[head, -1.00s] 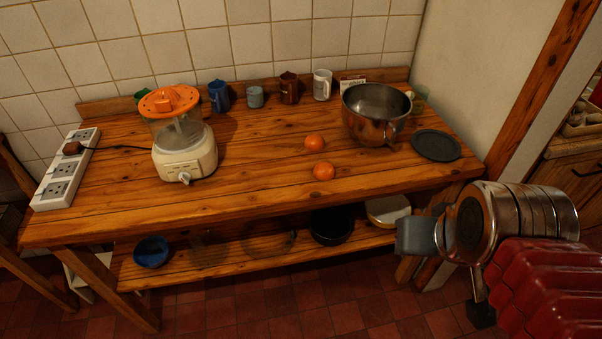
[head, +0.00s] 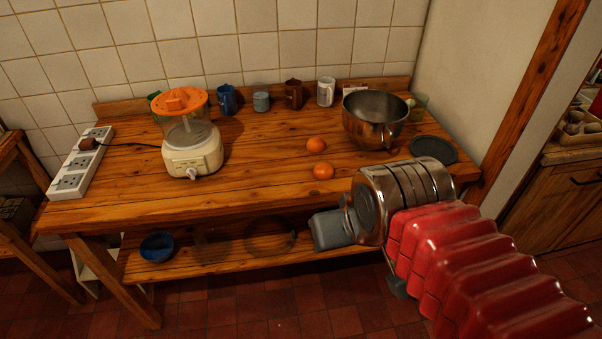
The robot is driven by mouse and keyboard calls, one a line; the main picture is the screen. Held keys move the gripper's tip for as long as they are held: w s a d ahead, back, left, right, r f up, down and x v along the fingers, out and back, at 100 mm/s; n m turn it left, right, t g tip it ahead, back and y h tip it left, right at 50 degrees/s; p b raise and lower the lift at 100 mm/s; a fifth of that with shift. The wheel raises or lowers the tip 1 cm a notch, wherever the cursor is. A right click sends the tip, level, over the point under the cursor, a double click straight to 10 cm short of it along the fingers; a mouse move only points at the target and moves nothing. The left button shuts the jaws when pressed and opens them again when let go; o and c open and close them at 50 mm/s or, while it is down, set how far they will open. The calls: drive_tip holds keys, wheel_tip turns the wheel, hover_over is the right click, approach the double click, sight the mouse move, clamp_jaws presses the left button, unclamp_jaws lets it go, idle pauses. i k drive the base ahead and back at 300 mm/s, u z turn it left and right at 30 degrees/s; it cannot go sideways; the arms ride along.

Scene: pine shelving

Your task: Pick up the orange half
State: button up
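Two small orange rounded pieces sit on the wooden table near its middle: a rear orange half (head: 316,145) and a front orange half (head: 323,170). They look like domes with the peel up; their undersides are hidden. My gripper (head: 332,230) is at the end of the red-sleeved arm, in front of the table edge, below and nearer than the oranges. It touches neither. Its grey tip points left, and whether its fingers are open cannot be made out.
The wooden table (head: 250,190) carries a juicer (head: 192,150) with an orange top, a steel bowl (head: 373,135), a dark round plate (head: 433,149) and a power strip (head: 78,165). Mugs (head: 293,94) line the back. A lower shelf holds a blue bowl (head: 158,246). Table left of the oranges is clear.

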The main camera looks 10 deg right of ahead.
sight(322, 171)
drive_tip(key=u, duration=0.35)
drive_tip(key=i, duration=1)
drive_tip(key=u, duration=0.05)
